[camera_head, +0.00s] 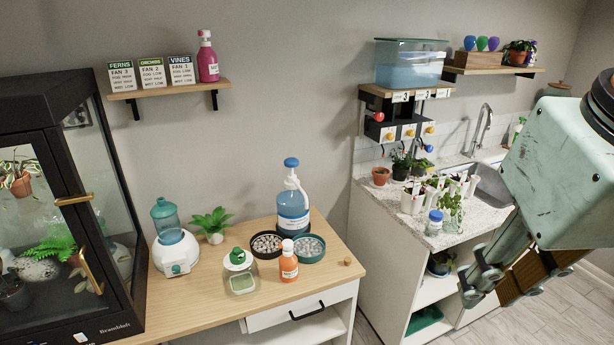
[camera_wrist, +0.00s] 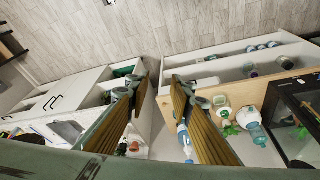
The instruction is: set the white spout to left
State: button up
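In the head view a blue pump bottle (camera_head: 292,208) with a blue cap stands at the back of the wooden table. Its white spout (camera_head: 297,184) sits under the cap and curves down along the bottle's right side. My gripper (camera_head: 488,282) is far to the right of the bottle, in front of the sink counter, and touches nothing. In the wrist view my gripper (camera_wrist: 157,88) has its two fingers spread apart with nothing between them. A small blue and white bottle shape shows beside the right finger there; the spout is too small to make out.
Around the bottle stand two pebble dishes (camera_head: 311,248), an orange bottle (camera_head: 288,265), a green-lidded jar (camera_head: 239,272) and a potted plant (camera_head: 211,224). A glass terrarium (camera_head: 68,200) stands left. A shelf with a water tank (camera_head: 409,66) hangs over the sink counter's left end.

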jog(key=w+a+r+n+p, duration=0.15)
jog(key=w+r, duration=0.25)
jog(key=w, duration=0.6)
jog(key=w+a+r+g+p, duration=0.1)
jog(key=w+a+r+p, duration=0.15)
jog(key=w, duration=0.85)
jog(key=w+a+r+p, duration=0.15)
jog(key=w+r, duration=0.25)
jog(key=w, duration=0.6)
jog(key=n+g+h+p, duration=0.2)
jog(key=n+p, duration=0.1)
jog(key=p, duration=0.6)
send_over(300, 188)
jog(key=s+a, duration=0.2)
notch_tip(300, 188, down, 24)
jog(key=r, duration=0.1)
jog(key=shift+w+a+f, duration=0.1)
jog(key=shift+a+f, duration=0.05)
jog(key=shift+f, duration=0.3)
jog(key=shift+w+a+f, duration=0.1)
jog(key=shift+a+f, duration=0.05)
jog(key=shift+f, duration=0.25)
jog(key=shift+f, duration=0.15)
